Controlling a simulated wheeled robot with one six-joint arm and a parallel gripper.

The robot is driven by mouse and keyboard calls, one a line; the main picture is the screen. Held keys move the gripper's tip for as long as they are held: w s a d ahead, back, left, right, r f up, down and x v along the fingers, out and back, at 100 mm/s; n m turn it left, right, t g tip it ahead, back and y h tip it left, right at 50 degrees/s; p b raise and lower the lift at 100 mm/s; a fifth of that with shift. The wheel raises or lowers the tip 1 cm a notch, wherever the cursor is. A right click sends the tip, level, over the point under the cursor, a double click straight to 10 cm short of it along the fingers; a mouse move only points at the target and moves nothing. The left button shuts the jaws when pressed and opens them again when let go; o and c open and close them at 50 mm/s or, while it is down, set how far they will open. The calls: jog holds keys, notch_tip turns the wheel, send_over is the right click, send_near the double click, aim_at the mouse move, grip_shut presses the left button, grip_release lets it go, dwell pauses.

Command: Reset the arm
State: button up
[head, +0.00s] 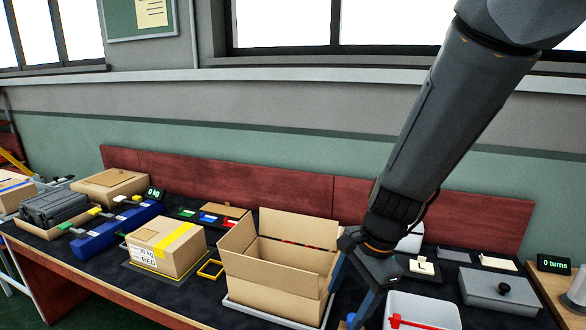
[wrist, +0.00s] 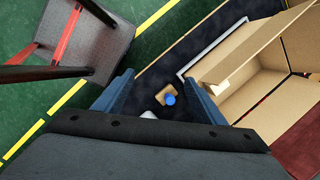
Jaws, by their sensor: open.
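My gripper (head: 362,308) hangs at the end of my arm, just right of the open cardboard box (head: 270,285) in the head view. In the wrist view my gripper (wrist: 162,88) shows its two blue-grey fingers spread apart with nothing between them. Below the fingers lies a small tan block with a blue knob (wrist: 168,99) on the dark table mat. The open box (wrist: 250,105) is to the right of the fingers, apart from them. In the head view the lower arm hides part of the table behind it.
A closed box with yellow tape (head: 168,248) stands left of the open box. A white bin (head: 424,308) with a red item stands right of my gripper, and a grey lidded case (head: 497,288) farther right. A chair (wrist: 85,45) stands on the green floor.

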jog(key=s+d+f+n+h+b, duration=0.1)
jog(key=s+d+f+n+b, duration=0.1)
jog(key=d+f+n+b, duration=0.2)
jog(key=s+d+f+n+h+b, duration=0.1)
jog(key=d+f+n+b, duration=0.3)
jog(key=f+n+b, duration=0.4)
jog(key=shift+s+n+g+h, duration=0.4)
jog(key=shift+s+n, duration=0.3)
jog(key=shift+s, duration=0.2)
